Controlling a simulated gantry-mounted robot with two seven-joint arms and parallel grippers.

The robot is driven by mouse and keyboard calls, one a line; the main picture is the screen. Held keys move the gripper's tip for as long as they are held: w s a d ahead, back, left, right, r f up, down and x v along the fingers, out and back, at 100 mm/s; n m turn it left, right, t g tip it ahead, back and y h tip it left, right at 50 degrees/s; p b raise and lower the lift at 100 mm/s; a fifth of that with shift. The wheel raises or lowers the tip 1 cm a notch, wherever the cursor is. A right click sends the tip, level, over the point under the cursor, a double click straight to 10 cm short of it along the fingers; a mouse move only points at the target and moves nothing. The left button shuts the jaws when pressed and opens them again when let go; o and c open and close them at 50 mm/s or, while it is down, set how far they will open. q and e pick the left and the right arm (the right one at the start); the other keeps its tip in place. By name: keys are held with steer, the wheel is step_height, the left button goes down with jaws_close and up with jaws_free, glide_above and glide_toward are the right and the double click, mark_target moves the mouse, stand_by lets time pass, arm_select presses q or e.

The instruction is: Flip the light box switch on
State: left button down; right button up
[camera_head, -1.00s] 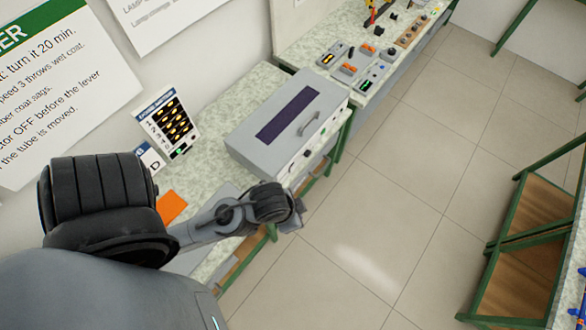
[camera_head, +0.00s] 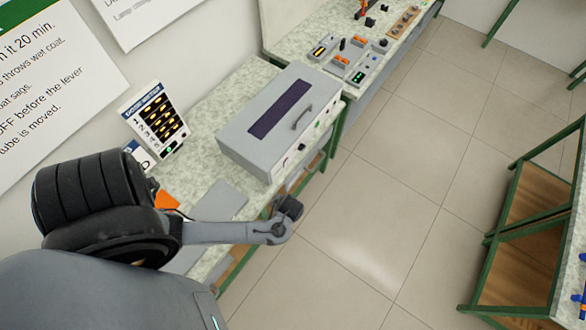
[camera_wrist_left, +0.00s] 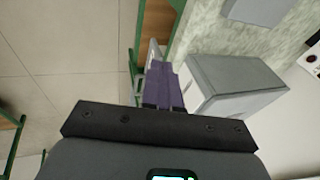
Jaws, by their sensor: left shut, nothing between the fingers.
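The light box seems to be the grey case (camera_head: 247,150) with a dark purple window and a handle on top, standing on the bench. Its front face carries a green part (camera_head: 317,125) and a small dark part (camera_head: 302,147); I cannot tell which is the switch or how it is set. A grey box also shows in the left wrist view (camera_wrist_left: 235,78), right of the fingers. My left gripper (camera_wrist_left: 164,85) is shut and empty, apart from the box. In the head view, its arm end is in front of the bench edge, nearer me than the case. My right gripper is out of view.
A grey flat plate (camera_head: 222,200) and an orange sheet (camera_head: 166,200) lie on the speckled bench (camera_head: 205,112). A panel with lit yellow cells (camera_head: 160,122) stands by the wall. Small devices (camera_head: 350,62) stand on the far bench.

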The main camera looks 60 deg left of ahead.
mark_target(287, 163)
arm_select(q)
steer(key=w+a+t+y+b, duration=0.1)
steer(key=w+a, duration=0.5)
steer(key=w, duration=0.6)
steer(key=shift+w+a+r+n+y+b, duration=0.2)
steer(key=shift+r+n+y+b, duration=0.2)
steer(key=shift+y+b, duration=0.45)
steer(key=shift+f, duration=0.1)
steer(key=shift+s+a+f+b, duration=0.1)
steer(key=shift+a+f+b, duration=0.55)
steer(key=shift+a+f, duration=1.6)
steer(key=shift+s+a+f+b, duration=0.1)
steer(key=shift+a+f+b, duration=0.5)
steer(key=shift+a+f, duration=1.6)
steer(key=shift+a+r, duration=0.15)
steer(key=shift+r, duration=0.05)
